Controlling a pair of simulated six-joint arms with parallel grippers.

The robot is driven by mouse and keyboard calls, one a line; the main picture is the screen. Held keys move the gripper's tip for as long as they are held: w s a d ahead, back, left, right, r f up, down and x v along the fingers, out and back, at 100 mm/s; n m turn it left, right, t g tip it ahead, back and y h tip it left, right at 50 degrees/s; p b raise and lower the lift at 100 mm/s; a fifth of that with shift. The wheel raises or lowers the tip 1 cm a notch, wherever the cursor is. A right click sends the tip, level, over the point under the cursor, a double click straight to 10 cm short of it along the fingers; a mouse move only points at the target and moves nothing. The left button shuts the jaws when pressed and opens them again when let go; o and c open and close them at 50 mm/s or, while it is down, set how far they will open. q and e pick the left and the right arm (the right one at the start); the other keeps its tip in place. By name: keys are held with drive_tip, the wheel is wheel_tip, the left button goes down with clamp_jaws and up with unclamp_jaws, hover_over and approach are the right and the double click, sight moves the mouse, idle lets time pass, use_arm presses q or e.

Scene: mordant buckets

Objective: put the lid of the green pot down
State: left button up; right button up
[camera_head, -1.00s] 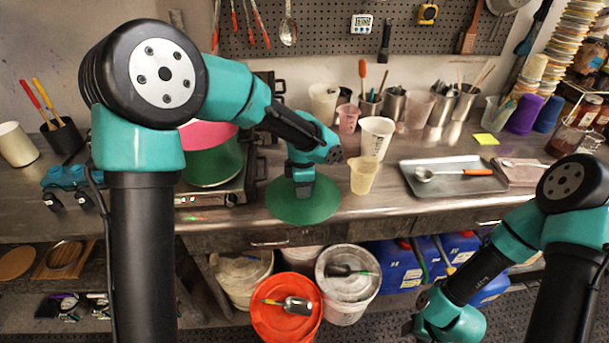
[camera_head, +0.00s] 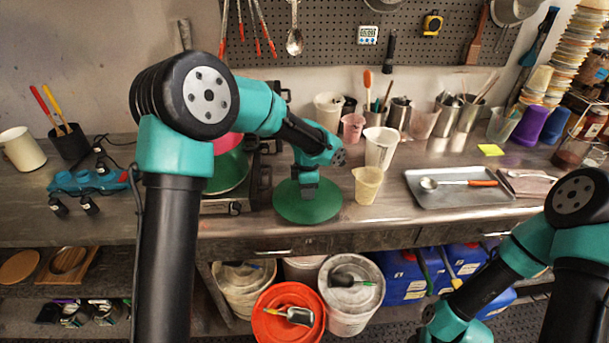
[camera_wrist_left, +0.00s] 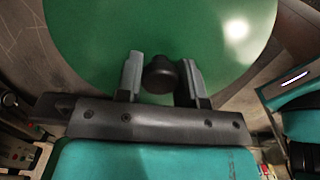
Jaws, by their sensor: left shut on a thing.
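The green lid (camera_head: 294,212) is a flat round disc with a black knob (camera_wrist_left: 160,75). It is level over the counter between the stove and the translucent yellow cup. I cannot tell whether it touches the counter. My left gripper (camera_head: 307,191) is above the lid's middle, shut on its knob; in the left wrist view the two fingers (camera_wrist_left: 160,82) stand on either side of the knob. The green pot (camera_head: 229,174), pink at its top, sits on the stove, partly hidden behind my left arm. My right arm reaches down at the lower right; its gripper is not visible.
The yellow cup (camera_head: 367,187) stands just right of the lid, a white cup (camera_head: 380,148) behind it. A metal tray (camera_head: 425,202) with a spoon lies further right. The counter's front edge is close below the lid; buckets, including an orange one (camera_head: 264,325), stand underneath.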

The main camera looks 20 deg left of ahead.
use_arm(q)
drive_tip(key=w+a, duration=0.1)
drive_tip(key=w, duration=0.2)
drive_tip(key=w+a, duration=0.1)
drive_tip(key=w, duration=0.2)
drive_tip(key=w+a, duration=0.1)
drive_tip(key=w, duration=0.2)
drive_tip(key=shift+w+a, duration=0.25)
drive_tip(key=shift+w, duration=0.05)
drive_tip(key=shift+w, duration=0.1)
drive_tip(key=shift+w+a, duration=0.1)
drive_tip(key=shift+w, duration=0.15)
drive_tip(key=shift+f, duration=1.7)
drive_tip(key=shift+f, duration=0.15)
drive_tip(key=o, duration=1.1)
drive_tip(key=shift+c, duration=0.2)
wheel_tip(320, 180, up, 12)
